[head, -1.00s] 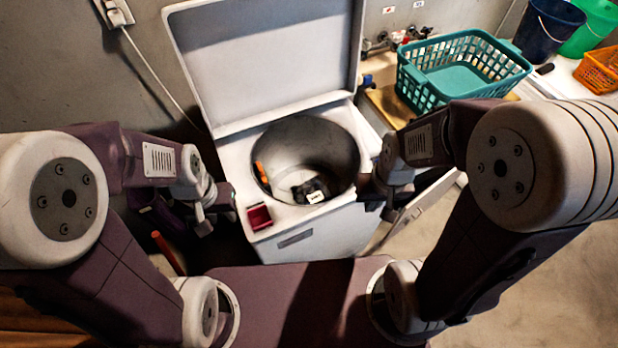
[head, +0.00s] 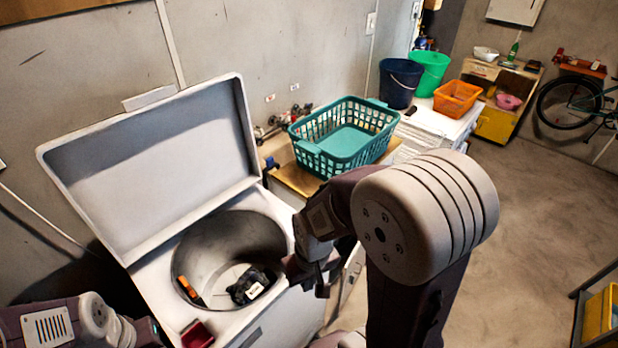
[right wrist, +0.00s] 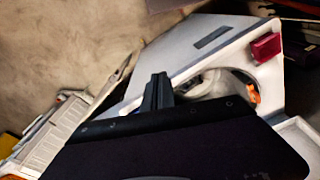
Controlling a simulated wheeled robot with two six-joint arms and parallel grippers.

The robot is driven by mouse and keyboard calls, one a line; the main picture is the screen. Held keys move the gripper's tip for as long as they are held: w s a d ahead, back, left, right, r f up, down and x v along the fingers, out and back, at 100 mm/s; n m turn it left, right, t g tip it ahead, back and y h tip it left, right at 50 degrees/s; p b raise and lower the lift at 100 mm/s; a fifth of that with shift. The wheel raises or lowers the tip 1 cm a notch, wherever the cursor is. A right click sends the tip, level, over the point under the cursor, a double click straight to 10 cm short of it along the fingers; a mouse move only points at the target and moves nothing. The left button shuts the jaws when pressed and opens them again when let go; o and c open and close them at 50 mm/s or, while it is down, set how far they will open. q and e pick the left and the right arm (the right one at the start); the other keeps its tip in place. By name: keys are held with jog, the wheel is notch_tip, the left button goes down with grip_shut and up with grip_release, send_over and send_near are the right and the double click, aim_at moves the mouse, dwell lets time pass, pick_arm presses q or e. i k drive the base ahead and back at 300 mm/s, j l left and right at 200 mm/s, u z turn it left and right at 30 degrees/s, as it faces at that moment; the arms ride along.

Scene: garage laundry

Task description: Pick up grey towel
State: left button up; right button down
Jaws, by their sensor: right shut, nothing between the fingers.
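I cannot make out a grey towel in any view. The open top-loading washer (head: 262,208) stands at the lower left of the head view with its lid up. In its drum (head: 215,250) lie a black item with a white label (head: 252,286) and an orange item (head: 188,288). My right gripper (head: 322,284) is just right of the washer's front edge, outside the drum. It is shut and empty, and shows in the right wrist view (right wrist: 158,92) beside the washer. My left gripper (head: 128,332) is at the lower left edge, its fingers unclear.
A teal basket (head: 345,160), seemingly empty, stands behind the washer on the right. Beyond it are a dark blue bucket (head: 398,85), a green bucket (head: 430,72) and an orange basket (head: 457,98). A red box (head: 197,334) sits on the washer's front corner. Open floor lies right.

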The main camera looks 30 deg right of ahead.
aim_at(251, 285)
jog(key=l+u, duration=0.4)
jog(key=i+l+u, duration=0.1)
jog(key=l+u, duration=0.45)
jog(key=u, duration=0.2)
jog(key=k+l+u, duration=0.1)
jog(key=l+u, duration=0.3)
